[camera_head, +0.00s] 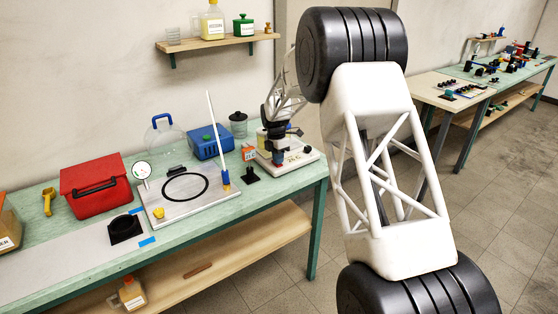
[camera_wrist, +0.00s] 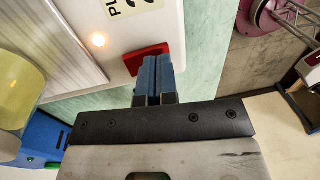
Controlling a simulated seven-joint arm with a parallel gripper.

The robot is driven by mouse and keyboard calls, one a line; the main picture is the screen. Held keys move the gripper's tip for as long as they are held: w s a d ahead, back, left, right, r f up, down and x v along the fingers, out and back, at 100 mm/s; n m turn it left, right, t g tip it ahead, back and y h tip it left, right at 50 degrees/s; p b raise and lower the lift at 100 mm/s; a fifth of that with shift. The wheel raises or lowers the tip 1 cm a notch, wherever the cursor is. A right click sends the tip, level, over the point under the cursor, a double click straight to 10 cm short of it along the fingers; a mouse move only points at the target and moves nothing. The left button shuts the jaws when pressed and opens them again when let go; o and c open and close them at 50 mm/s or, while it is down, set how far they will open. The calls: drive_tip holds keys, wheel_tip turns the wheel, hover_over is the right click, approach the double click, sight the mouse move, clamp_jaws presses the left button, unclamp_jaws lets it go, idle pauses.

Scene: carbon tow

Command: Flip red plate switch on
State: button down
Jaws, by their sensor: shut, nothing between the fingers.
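The red switch (camera_wrist: 146,58) shows in the wrist view as a tilted red rocker at the edge of a white housing (camera_wrist: 160,30). The housing carries a partly visible black-lettered label and a small glowing round light (camera_wrist: 98,40). My gripper (camera_wrist: 158,60) is shut and empty, its blue fingertips together over the right part of the switch. They hide part of it, and I cannot tell whether they touch it. In the head view, my gripper (camera_head: 278,158) is down over the white device (camera_head: 303,152) at the right end of the green bench; the switch is hidden there.
Further left are a blue box (camera_head: 210,142), an upright white rod (camera_head: 214,130) on a grey plate, and a red case (camera_head: 95,187). A shelf (camera_head: 220,43) hangs above.

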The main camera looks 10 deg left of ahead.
sight(280, 165)
drive_tip(key=shift+w+a+r, duration=0.15)
drive_tip(key=shift+w+a, duration=0.05)
drive_tip(key=shift+w, duration=0.05)
drive_tip(key=shift+r, duration=0.15)
idle(0.3)
drive_tip(key=shift+r, duration=0.45)
wheel_tip(280, 165, up, 13)
drive_tip(key=s+d, duration=0.1)
drive_tip(key=shift+s+f, duration=0.1)
drive_tip(key=shift+d, duration=0.15)
